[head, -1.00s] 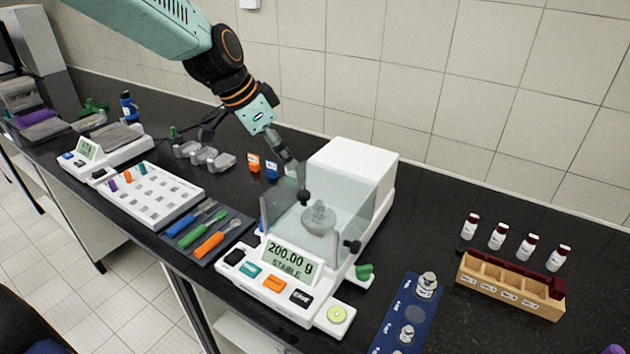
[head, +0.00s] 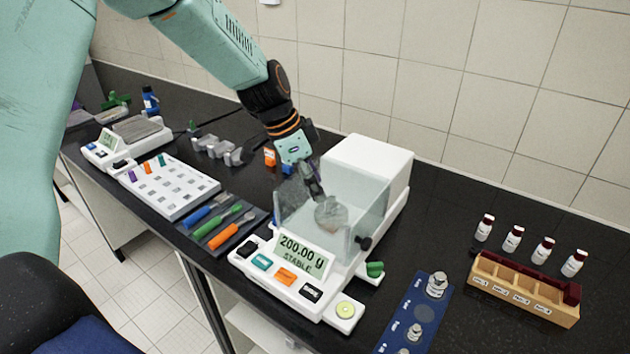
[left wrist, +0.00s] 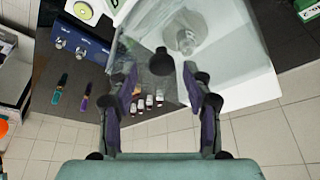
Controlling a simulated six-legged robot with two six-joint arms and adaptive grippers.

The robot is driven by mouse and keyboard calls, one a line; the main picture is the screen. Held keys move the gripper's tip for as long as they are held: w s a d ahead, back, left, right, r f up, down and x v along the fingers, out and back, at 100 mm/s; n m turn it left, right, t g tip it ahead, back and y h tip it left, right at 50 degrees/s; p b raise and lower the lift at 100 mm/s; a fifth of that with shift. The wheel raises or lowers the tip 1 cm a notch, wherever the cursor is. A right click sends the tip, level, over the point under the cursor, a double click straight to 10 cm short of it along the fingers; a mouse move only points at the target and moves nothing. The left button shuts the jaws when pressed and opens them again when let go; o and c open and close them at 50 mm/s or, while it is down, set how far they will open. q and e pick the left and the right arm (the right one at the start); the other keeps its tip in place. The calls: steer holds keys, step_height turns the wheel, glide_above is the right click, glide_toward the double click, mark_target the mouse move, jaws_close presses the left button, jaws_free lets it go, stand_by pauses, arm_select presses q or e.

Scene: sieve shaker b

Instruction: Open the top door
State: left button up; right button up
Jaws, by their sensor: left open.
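The white balance (head: 390,160) has a clear glass chamber (head: 372,208); its display reads 200.00 g STABLE. A metal weight stands inside on the pan (head: 331,214), also visible in the left wrist view (left wrist: 187,40). A black knob (head: 363,243) sits on the chamber's right side. My left gripper (head: 317,193) is at the chamber's top, pointing down. In the left wrist view its open fingers (left wrist: 160,75) lie either side of a dark round knob (left wrist: 161,62), with no clear contact. The top door's edges are hard to make out through the glass. My right gripper is not in view.
To the right are a blue weight mat (head: 418,312), a wooden rack (head: 525,289) and several vials (head: 513,238). A tiled wall stands behind.

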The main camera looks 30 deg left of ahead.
arm_select(q)
steer(key=shift+a+f, duration=0.2)
steer(key=shift+a, duration=0.05)
steer(key=shift+s+a, duration=0.1)
steer(key=shift+a, duration=0.05)
steer(key=shift+c, duration=0.3)
steer(key=shift+d, duration=0.35)
steer(key=c, duration=0.5)
jaws_close()
